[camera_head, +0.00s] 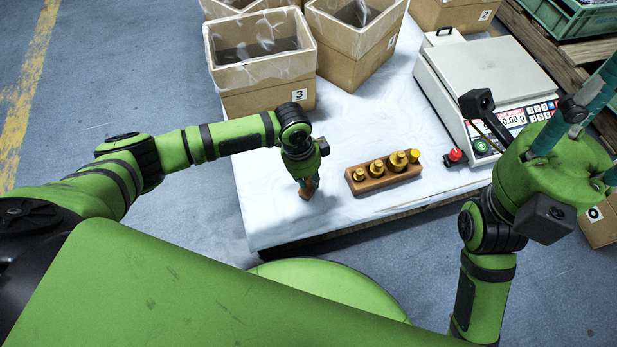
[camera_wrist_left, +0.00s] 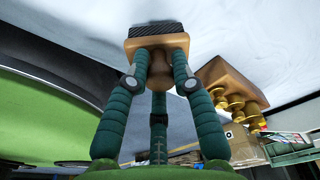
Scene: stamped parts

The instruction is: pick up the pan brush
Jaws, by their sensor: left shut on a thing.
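The pan brush (camera_wrist_left: 157,46) shows in the left wrist view as a wooden body with a block of dark bristles at its far end. My left gripper (camera_wrist_left: 160,78) is shut around the wooden body, with green fingers on its sides. In the head view the brush (camera_head: 306,192) is a small brown patch below my left gripper (camera_head: 309,184), over the white table's front part. The hand hides most of it there. I cannot tell whether the bristles touch the table. My right gripper (camera_head: 590,105) is at the upper right, its fingers spread and empty, partly cut off by the frame.
A wooden block with several brass weights (camera_head: 384,173) stands right of my left gripper. A scale (camera_head: 484,72) stands at the right, with a red button (camera_head: 455,156) beside it. Lined cardboard boxes (camera_head: 262,99) fill the back. The white table (camera_head: 268,215) is clear around the brush.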

